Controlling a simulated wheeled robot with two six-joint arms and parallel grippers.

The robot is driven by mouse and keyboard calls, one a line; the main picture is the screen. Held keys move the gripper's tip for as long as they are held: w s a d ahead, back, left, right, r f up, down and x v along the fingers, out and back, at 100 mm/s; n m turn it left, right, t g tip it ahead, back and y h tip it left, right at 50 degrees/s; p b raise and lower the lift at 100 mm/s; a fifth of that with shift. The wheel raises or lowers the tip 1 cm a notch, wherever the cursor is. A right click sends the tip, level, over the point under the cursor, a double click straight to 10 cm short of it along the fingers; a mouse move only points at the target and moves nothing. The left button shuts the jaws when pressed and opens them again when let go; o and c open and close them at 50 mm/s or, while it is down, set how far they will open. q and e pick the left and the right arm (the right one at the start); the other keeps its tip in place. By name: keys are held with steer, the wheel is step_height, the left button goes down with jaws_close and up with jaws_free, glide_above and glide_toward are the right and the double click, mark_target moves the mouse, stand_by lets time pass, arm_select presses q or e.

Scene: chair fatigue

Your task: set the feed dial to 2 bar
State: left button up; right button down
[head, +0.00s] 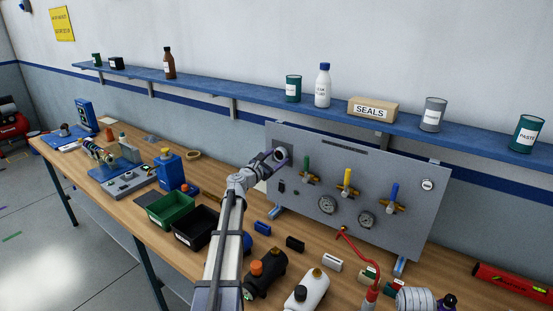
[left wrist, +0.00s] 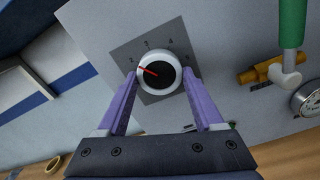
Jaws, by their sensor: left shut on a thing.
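The feed dial (left wrist: 158,72) is a round white knob with a black face and a red pointer, on a dark grey square plate (left wrist: 125,55) of the grey panel (head: 415,225). In the left wrist view the red pointer points left and slightly up. Small figures sit around the top of the knob; the one by the pointer is too small to read surely. My left gripper (left wrist: 160,84) has its purple fingers on both sides of the knob, shut on it. In the head view the left gripper (head: 275,158) is at the panel's upper left. My right gripper is not in view.
Green (head: 306,167), yellow (head: 348,178) and blue (head: 394,194) valve handles stick out right of the dial. Gauges (head: 327,205) sit below them. The wooden bench (head: 150,235) holds bins, bottles and a red hose (head: 358,252). A blue shelf (head: 240,101) runs above.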

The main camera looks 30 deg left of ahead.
arm_select(q)
steer(key=shift+n, duration=0.6)
steer(key=shift+d+f, duration=0.1)
steer(key=o, duration=1.4)
steer(key=shift+s, duration=0.15)
steer(key=s, duration=0.7)
steer(key=shift+s+a, duration=0.3)
steer(key=shift+a, duration=0.05)
